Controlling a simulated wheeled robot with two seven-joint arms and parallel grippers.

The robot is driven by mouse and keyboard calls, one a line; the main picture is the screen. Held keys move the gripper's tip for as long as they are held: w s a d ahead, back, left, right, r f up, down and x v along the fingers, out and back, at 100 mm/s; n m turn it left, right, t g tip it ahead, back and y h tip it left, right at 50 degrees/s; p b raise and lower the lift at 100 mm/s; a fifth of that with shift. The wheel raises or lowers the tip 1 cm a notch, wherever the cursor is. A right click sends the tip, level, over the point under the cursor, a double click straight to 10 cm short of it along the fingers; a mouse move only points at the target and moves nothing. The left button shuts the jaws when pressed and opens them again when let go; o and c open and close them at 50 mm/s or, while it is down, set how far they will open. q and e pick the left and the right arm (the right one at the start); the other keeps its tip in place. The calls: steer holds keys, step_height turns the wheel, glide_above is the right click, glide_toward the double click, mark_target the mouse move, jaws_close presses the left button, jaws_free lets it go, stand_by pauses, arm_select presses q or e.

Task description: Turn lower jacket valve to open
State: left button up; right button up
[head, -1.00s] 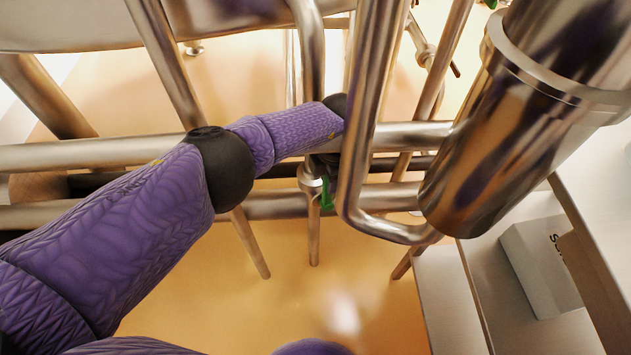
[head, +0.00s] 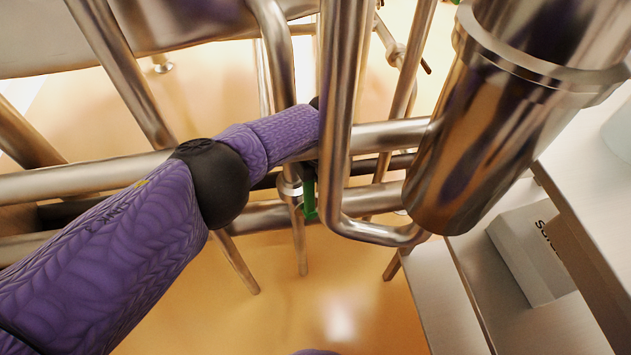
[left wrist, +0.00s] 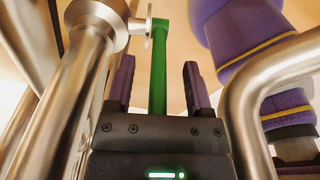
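In the left wrist view the green handle (left wrist: 158,75) is a long straight bar running between the fingers of my left gripper (left wrist: 159,75). The two purple-padded fingers stand apart on either side of it, with a visible gap on each side. In the head view my left gripper is hidden behind the pipes; only the purple arm shows. The valve body sits at the handle's far end, by a metal pipe fitting (left wrist: 135,25). My right gripper is not in view.
A bent steel pipe (head: 338,130) and horizontal pipes (head: 85,180) crowd my left arm. In the left wrist view pipes stand close on both sides. Open floor lies below.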

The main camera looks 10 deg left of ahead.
arm_select(q)
steer(key=shift+a, duration=0.1)
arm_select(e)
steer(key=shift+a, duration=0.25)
arm_select(q)
step_height(320, 180, up, 10)
steer(key=p, duration=0.3)
steer(key=shift+w+d+p, duration=0.3)
steer(key=shift+d+p, duration=0.05)
steer(key=shift+d, duration=0.1)
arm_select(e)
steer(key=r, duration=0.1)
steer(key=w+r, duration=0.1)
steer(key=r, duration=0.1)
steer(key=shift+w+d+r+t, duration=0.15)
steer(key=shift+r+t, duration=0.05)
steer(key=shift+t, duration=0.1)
arm_select(q)
steer(key=shift+f, duration=0.15)
